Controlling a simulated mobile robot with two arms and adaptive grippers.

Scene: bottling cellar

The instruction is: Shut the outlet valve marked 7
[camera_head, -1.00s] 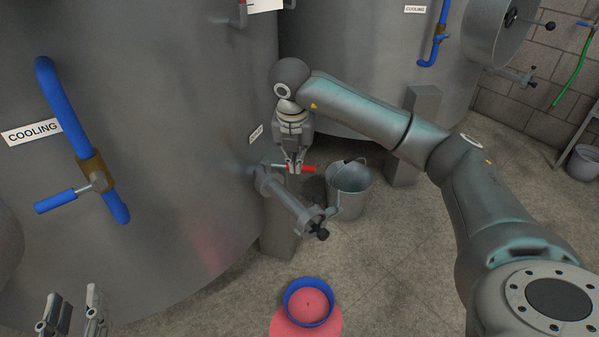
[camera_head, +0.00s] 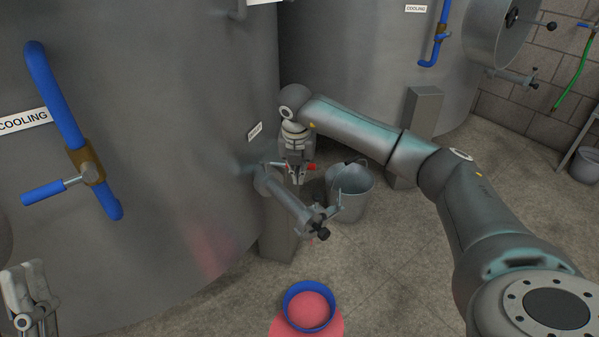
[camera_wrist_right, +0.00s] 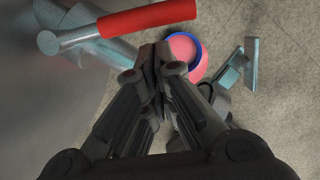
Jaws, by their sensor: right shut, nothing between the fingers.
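The outlet valve is on a grey pipe (camera_head: 288,203) low on the big steel tank (camera_head: 150,140). Its lever has a metal stem and a red grip (camera_head: 311,167). In the head view the lever lies roughly crosswise, partly hidden by my right gripper (camera_head: 298,178). A small label (camera_head: 254,131) sits above the pipe; I cannot read a 7. My right gripper is shut and empty. In the right wrist view the red grip (camera_wrist_right: 150,17) lies beside its fingertips (camera_wrist_right: 160,62), not between them. My left gripper (camera_head: 28,285) is at the lower left, away from the valve; its opening is unclear.
A metal bucket (camera_head: 350,190) stands behind the pipe. A blue cooling pipe (camera_head: 55,95) juts from the tank's left.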

